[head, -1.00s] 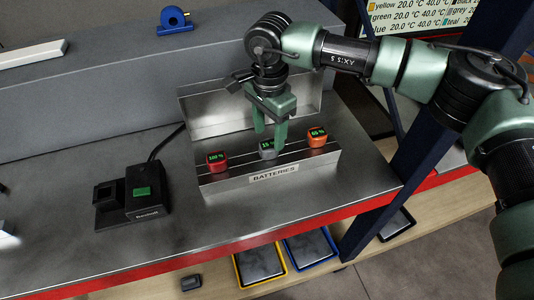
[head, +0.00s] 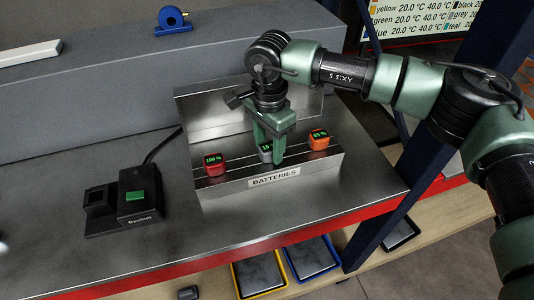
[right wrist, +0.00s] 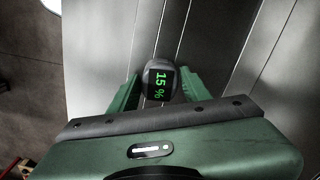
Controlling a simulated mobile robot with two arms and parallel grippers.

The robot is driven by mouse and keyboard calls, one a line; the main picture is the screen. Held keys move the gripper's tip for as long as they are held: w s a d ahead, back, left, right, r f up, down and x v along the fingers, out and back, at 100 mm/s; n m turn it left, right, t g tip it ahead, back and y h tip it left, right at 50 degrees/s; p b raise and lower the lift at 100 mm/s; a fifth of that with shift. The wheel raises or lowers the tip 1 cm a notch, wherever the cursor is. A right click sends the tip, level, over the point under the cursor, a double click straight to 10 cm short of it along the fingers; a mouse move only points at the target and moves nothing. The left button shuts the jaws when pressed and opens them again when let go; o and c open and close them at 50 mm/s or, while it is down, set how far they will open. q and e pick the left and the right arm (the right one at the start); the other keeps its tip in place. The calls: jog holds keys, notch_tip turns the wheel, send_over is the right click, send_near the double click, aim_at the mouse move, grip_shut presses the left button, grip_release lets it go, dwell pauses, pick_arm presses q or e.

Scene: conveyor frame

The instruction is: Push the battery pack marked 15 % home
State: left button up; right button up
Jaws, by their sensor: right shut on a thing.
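The grey battery pack marked 15 % (head: 265,148) is in the middle of the metal BATTERIES holder (head: 228,188). Its lit display also shows in the right wrist view (right wrist: 160,82). My right gripper (head: 269,158) points down over the holder and is shut on this pack, a finger on each side. The pack's lower part is hidden, so I cannot tell how deep it sits. A red pack marked 100 % (head: 215,165) stands at the holder's left and an orange pack marked 65 % (head: 319,139) at its right. My left gripper is not in view.
The holder's raised lid (head: 205,122) is behind the packs. The bench's red front edge (head: 240,249) is nearby. Trays (head: 262,271) lie on the shelf below.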

notch_tip(320, 180, up, 7)
jog(key=p, duration=0.2)
jog(key=shift+r+p, duration=0.15)
jog(key=shift+p, duration=0.15)
grip_shut()
